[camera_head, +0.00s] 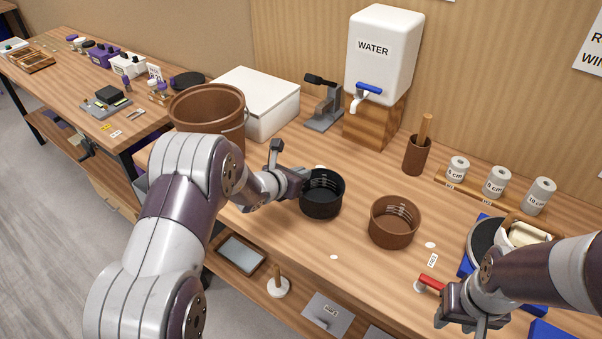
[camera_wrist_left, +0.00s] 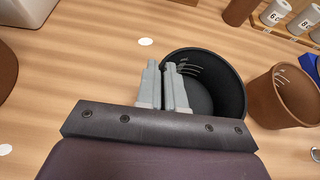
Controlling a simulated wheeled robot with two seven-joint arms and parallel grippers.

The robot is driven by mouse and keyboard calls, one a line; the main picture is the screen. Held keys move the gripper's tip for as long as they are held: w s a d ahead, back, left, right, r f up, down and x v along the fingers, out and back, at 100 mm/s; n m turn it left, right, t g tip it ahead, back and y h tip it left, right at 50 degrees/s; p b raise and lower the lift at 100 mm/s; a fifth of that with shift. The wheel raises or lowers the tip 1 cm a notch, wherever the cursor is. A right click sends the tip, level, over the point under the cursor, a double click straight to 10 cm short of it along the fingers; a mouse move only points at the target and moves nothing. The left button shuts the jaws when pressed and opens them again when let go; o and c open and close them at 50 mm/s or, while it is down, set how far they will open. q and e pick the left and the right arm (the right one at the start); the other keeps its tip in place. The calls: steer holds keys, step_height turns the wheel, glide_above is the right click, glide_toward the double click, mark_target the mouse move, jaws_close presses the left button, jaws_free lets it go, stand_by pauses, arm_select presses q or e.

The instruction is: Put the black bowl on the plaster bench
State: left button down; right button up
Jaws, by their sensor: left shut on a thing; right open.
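The black bowl (camera_head: 322,200) is upright over the wooden bench at the middle of the head view, left of a brown bowl (camera_head: 394,222). It also shows in the left wrist view (camera_wrist_left: 228,82). My left gripper (camera_head: 303,181) is shut on the near-left rim of the black bowl, with its fingers close together in the wrist view (camera_wrist_left: 166,85). I cannot tell whether the bowl touches the wood. My right gripper (camera_head: 470,318) is open at the lower right, near a red-handled tool (camera_head: 431,282). No label shows which surface is the plaster bench.
A brown bucket (camera_head: 207,108), white box (camera_head: 262,100) and WATER tank (camera_head: 384,55) stand behind the bowl. A brown holder (camera_head: 416,155) and labelled white cylinders (camera_head: 497,181) are at the right. Another wooden table (camera_head: 60,82) with small items runs along the far left.

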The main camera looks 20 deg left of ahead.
arm_select(q)
steer(key=shift+w+f, duration=0.1)
steer(key=shift+f, duration=0.4)
steer(key=shift+f+b, duration=0.1)
steer(key=shift+b, duration=0.2)
steer(key=c, duration=1.3)
jaws_free()
steer(key=shift+o, duration=0.2)
